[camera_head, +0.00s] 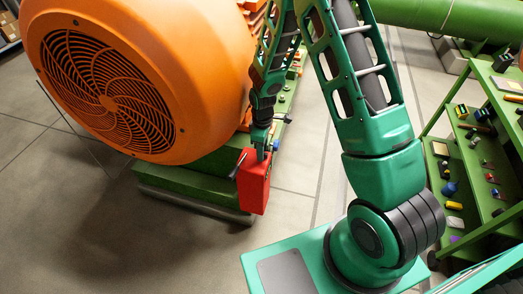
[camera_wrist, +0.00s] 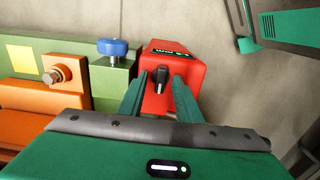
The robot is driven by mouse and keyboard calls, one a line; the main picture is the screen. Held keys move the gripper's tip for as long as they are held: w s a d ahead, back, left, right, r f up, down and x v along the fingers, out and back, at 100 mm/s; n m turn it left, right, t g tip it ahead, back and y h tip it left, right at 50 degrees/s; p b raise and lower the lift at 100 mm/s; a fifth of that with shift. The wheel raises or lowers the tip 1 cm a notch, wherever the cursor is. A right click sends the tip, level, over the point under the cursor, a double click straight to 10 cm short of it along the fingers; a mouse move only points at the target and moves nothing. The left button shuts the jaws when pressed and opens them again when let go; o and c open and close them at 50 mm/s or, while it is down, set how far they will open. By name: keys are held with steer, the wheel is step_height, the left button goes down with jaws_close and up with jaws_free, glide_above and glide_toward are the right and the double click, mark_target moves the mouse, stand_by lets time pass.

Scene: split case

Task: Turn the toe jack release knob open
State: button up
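The toe jack (camera_head: 254,186) is a red block standing at the end of the green machine base in the head view. It also shows in the wrist view (camera_wrist: 188,74), with a label on its upper part. Its release knob (camera_wrist: 160,78) is small and black, on the face toward my gripper. My gripper (camera_wrist: 157,90) is open, one green finger on each side of the knob, with gaps visible between fingers and knob. In the head view my gripper (camera_head: 262,150) is at the top of the jack. Whether the fingertips touch the jack is unclear.
A large orange motor (camera_head: 140,75) stands left of the jack on a green base (camera_head: 185,183). In the wrist view, a blue knob (camera_wrist: 112,47) and a bolt (camera_wrist: 58,75) sit left of the jack. A green shelf (camera_head: 470,170) with small parts stands at right. Floor is clear in front.

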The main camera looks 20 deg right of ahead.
jaws_close()
steer(key=shift+m, duration=0.3)
steer(key=m, duration=0.5)
steer(key=shift+w+m, duration=0.1)
steer(key=shift+m, duration=0.2)
steer(key=m, duration=0.5)
steer(key=shift+m, duration=0.3)
jaws_free()
